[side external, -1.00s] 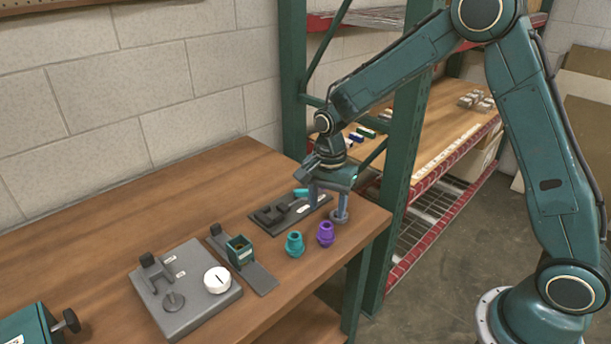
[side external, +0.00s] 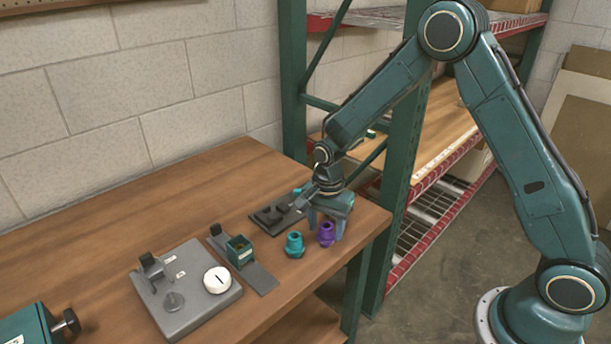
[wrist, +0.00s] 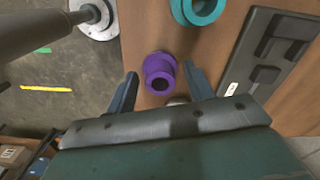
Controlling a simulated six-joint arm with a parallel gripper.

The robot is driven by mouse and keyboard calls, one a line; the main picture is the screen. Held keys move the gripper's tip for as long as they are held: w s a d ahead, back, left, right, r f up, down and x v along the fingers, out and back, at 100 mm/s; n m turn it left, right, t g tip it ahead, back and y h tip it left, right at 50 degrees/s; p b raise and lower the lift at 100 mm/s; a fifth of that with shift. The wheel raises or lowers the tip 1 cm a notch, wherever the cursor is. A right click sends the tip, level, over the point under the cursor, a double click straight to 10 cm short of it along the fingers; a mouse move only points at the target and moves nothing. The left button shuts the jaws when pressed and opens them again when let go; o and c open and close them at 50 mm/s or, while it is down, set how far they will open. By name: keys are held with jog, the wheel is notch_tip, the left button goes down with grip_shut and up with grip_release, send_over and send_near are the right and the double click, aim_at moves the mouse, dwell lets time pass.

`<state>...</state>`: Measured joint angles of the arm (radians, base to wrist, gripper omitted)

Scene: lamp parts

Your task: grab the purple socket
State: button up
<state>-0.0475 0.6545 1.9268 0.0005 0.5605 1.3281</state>
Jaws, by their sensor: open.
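The purple socket (side external: 326,234) stands upright on the wooden table near its front right corner. My gripper (side external: 326,226) is low over it and open. In the wrist view the purple socket (wrist: 160,73) sits between the tips of my two spread fingers (wrist: 162,84), with a gap on each side.
A teal socket (side external: 294,245) stands just left of the purple one. A dark grey fixture (side external: 276,213) lies behind them. A plate with a teal cup (side external: 240,250) and a grey base plate (side external: 186,290) lie farther left. The table edge is close on the right.

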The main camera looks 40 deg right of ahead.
jog(key=shift+f, duration=0.1)
dwell(0.4)
jog(key=c, duration=1.1)
jog(key=shift+o, duration=0.2)
notch_tip(320, 180, up, 20)
dwell(0.5)
